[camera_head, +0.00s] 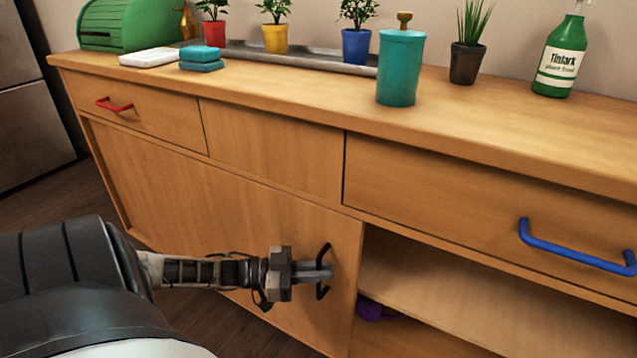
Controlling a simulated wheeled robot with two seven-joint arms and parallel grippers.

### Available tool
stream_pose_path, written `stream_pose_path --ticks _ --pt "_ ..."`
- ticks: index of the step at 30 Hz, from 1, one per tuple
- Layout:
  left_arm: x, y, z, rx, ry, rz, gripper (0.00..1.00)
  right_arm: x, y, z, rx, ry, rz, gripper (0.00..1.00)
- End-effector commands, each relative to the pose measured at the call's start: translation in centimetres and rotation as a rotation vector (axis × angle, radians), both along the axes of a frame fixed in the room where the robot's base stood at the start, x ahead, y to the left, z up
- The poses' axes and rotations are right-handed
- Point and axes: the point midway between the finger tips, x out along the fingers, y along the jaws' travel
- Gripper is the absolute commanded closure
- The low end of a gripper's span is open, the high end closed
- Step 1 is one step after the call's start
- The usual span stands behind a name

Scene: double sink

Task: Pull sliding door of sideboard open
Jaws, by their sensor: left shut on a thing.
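The wooden sideboard (270,150) stands along the wall. Its sliding door (215,205) covers the lower left part of the front, and the lower right part is an open compartment (470,280) with a shelf. The door's black handle (323,290) is upright near the door's right edge. My left gripper (322,271) reaches in from the left and is shut on this handle, with its fingers around the middle of the bar. My right gripper is not in view.
A red drawer handle (114,105) and a blue drawer handle (576,246) stick out of the front. A purple thing (374,309) lies partly hidden in the compartment. Potted plants, a teal canister (400,68) and a green bottle (561,58) stand on top.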

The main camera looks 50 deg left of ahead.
Motion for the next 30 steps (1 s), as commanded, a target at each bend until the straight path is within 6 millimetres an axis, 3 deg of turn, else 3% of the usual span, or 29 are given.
stream_pose_path --ticks 1,3,17,23,30 --pt "-0.1 0.0 -0.1 0.000 0.002 0.000 0.87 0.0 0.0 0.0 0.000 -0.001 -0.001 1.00" --pt "-0.1 0.0 -0.1 0.000 0.002 0.001 0.74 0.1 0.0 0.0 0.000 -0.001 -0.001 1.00" --pt "-0.3 0.3 0.0 0.001 0.002 0.002 0.74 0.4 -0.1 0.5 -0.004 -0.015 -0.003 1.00" --pt "-2.7 2.3 0.0 0.004 0.005 0.003 0.74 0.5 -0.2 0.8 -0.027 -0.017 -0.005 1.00" --pt "-7.3 6.0 -0.1 0.004 0.007 0.005 0.74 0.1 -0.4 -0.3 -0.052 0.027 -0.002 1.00"
